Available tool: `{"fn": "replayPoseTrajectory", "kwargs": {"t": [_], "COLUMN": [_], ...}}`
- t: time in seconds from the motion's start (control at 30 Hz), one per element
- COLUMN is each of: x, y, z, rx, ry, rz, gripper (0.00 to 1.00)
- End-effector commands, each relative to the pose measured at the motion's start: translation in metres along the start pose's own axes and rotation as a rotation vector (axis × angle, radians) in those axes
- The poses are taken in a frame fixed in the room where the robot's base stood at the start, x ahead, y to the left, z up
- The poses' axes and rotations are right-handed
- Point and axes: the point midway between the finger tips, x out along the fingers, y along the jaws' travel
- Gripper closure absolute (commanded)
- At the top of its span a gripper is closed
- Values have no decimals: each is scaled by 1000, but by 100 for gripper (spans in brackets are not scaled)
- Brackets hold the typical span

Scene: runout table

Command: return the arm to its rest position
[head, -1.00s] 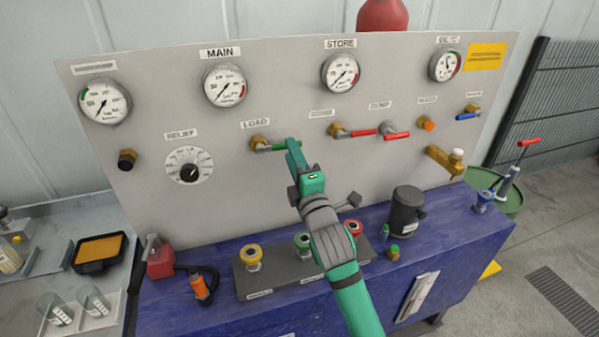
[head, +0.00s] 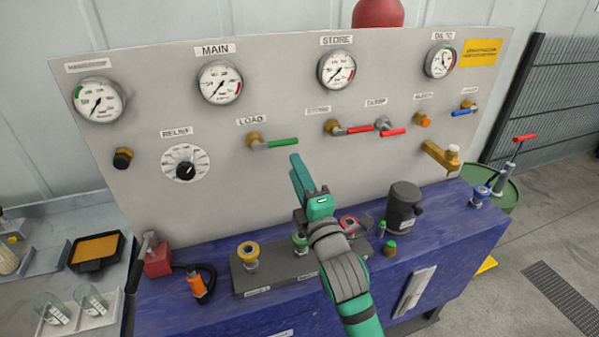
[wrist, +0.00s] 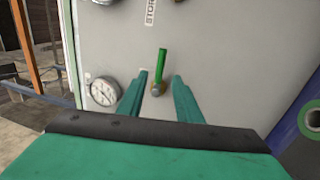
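My gripper (head: 300,172) is raised in front of the grey panel, below the green LOAD lever (head: 283,142) and apart from it. In the wrist view its two green fingers (wrist: 157,82) stand apart with nothing between them, and the green lever (wrist: 161,65) shows beyond, in the gap. My green and grey arm reaches up from the bottom of the head view, across the blue bench. It hides part of the bench and of the coupling block behind it.
The panel (head: 330,205) carries gauges, a relief dial (head: 186,163) and red-handled levers (head: 358,129). On the blue bench (head: 450,235) stand a block with coloured couplings (head: 248,256), a dark cylinder (head: 403,208) and a red can (head: 156,258).

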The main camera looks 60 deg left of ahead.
Motion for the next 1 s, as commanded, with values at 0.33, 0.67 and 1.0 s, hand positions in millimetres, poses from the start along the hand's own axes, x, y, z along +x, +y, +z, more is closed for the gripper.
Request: {"fn": "replayPoseTrajectory", "kwargs": {"t": [0.33,0.67,1.0], "x": [0,-24,-94], "y": [0,19,10], "z": [0,31,91], "rx": [2,240,604], "ry": [-1,-115,-329], "rz": [1,154,392], "gripper": [68,68,68]}}
